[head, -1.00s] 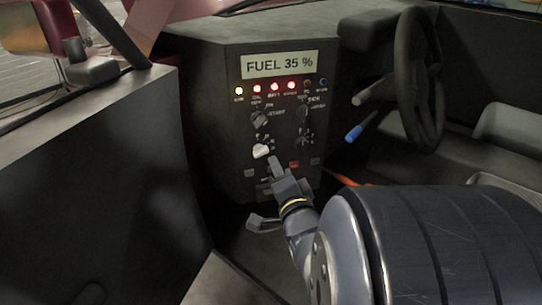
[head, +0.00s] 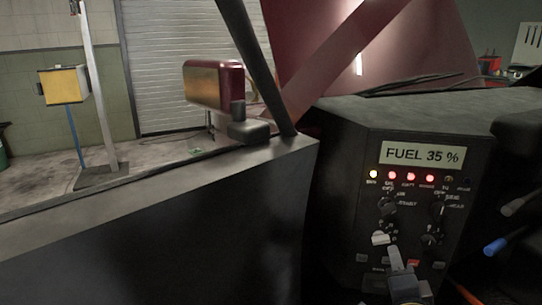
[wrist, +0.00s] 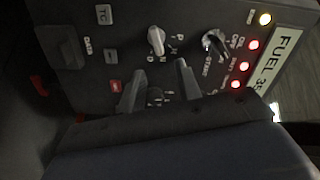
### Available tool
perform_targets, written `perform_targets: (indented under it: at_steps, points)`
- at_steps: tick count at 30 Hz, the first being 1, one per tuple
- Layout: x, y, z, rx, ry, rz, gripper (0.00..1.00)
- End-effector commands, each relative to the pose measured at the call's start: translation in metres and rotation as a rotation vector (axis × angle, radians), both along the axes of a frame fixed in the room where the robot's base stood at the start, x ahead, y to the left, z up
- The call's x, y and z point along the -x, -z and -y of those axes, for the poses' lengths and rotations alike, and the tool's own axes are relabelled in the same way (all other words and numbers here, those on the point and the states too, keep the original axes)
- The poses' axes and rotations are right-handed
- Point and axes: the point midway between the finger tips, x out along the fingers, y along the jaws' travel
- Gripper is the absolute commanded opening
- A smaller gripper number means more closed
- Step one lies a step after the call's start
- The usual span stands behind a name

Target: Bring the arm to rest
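My gripper (head: 397,262) shows at the bottom edge of the head view, in front of the lower part of the black control panel (head: 345,190). In the wrist view my gripper (wrist: 160,82) has its two grey fingers spread apart, with no object held between them. The fingers lie over the panel face near a light gear-selector knob (wrist: 156,40) and a dark start knob (wrist: 214,46). I cannot tell whether a fingertip touches the panel. Most of my arm is outside the head view.
The panel display (head: 423,155) reads FUEL 35 %. One yellow and several red lamps glow below it. A dark door (head: 150,235) with a red mirror (head: 213,82) fills the left. Stalks, one blue-tipped (head: 496,246), stand right of the panel. Garage floor lies beyond the door.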

Motion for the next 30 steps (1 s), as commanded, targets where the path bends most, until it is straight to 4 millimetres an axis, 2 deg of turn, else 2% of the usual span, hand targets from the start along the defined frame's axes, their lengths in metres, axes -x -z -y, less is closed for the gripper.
perform_targets:
  at_steps: [1,6,12,16,30]
  points:
    - [-0.011,0.003,0.002,0.0,-0.004,-0.001,0.33]
    - [-0.039,0.001,0.01,-0.001,-0.001,0.0,0.33]
    - [-0.061,0.0,0.016,0.0,0.001,0.0,0.33]
    - [-0.067,0.0,0.018,0.001,0.001,0.0,0.33]
    - [-0.062,-0.001,0.017,0.009,0.002,-0.001,0.33]
